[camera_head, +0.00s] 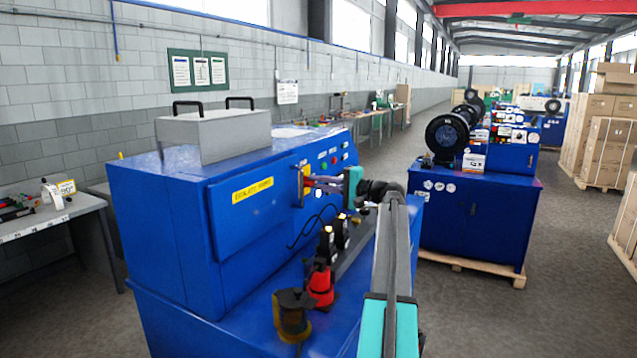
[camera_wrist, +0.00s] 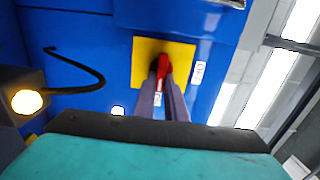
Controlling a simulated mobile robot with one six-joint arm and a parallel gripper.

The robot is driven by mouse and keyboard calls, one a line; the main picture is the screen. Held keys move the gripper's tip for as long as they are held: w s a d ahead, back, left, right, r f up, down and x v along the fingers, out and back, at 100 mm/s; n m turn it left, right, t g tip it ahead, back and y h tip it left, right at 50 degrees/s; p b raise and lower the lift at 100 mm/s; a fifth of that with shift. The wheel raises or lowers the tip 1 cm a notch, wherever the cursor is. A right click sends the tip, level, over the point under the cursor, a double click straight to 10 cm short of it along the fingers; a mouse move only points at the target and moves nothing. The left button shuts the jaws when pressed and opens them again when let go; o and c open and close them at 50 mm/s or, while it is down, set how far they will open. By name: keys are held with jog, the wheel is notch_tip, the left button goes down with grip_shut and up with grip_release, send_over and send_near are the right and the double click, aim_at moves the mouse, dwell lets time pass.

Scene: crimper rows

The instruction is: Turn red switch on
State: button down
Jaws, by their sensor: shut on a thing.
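The red switch (camera_wrist: 162,66) sits on a yellow square plate (camera_wrist: 141,62) on the blue machine's front panel. In the wrist view, the two grey fingers of my gripper (camera_wrist: 163,84) are shut on the red switch, one on each side of its handle. A small white label (camera_wrist: 200,72) is beside the plate.
The blue machine (camera_head: 160,225) carries a grey box with black handles (camera_head: 215,135). A black cable (camera_wrist: 85,70) hangs near the plate. Buttons (camera_head: 335,158) are right of the plate.

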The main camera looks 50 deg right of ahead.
dwell(0.3)
jog(key=c, duration=1.8)
grip_release()
jog(key=shift+s+d, duration=0.1)
jog(key=b+v, duration=0.3)
jog(key=v, duration=1)
jog(key=shift+s+b, duration=0.3)
jog(key=shift+s, duration=0.05)
